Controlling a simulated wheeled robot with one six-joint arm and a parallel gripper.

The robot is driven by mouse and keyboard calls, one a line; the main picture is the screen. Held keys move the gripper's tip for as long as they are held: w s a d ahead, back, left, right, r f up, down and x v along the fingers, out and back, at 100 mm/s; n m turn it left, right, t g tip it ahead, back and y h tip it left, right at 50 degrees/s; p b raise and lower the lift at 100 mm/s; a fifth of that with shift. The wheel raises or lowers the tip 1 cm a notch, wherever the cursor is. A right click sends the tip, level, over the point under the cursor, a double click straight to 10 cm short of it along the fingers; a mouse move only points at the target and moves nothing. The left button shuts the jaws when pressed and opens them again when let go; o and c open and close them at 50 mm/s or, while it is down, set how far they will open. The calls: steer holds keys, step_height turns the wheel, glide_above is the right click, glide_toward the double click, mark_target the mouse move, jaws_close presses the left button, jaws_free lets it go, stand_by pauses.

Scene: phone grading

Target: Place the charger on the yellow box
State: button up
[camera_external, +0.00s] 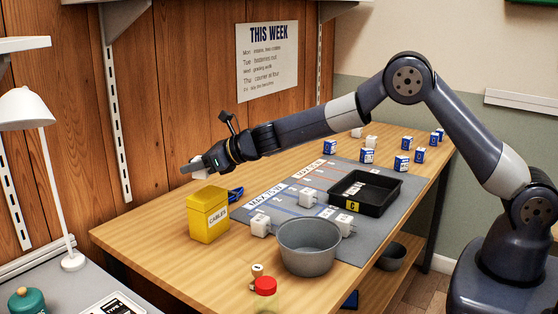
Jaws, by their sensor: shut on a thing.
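The yellow box (207,217) with a "CABLES" label stands on the wooden table near its left end. My gripper (192,168) is above the box and a little to its left, apart from it. It is shut on a small whitish charger (200,174), held in the air and partly hidden by the fingers. Other white chargers stand on the grey mat: one (260,225) near the bowl, one (307,197) farther back, and one (344,224) to the right of the bowl.
A grey bowl (308,246) stands at the table's front edge. A black tray (366,192) lies on the grey mat (398,203). Several small blue-and-white boxes (402,163) stand at the back right. A blue cable (236,194) lies behind the yellow box. A wood wall runs along the back.

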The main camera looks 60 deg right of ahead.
mark_target(199, 192)
steer(key=shift+f+b, duration=1.6)
steer(key=shift+f, duration=0.6)
steer(key=shift+f, duration=0.15)
steer(key=o, duration=1)
steer(key=shift+r, duration=0.2)
steer(key=shift+s+d+b, duration=0.1)
steer(key=shift+s+b, duration=0.1)
steer(key=shift+b, duration=0.1)
steer(key=b+v, duration=0.4)
steer(key=v, duration=0.7)
steer(key=shift+s+d+r, duration=0.15)
steer(key=shift+s, duration=0.05)
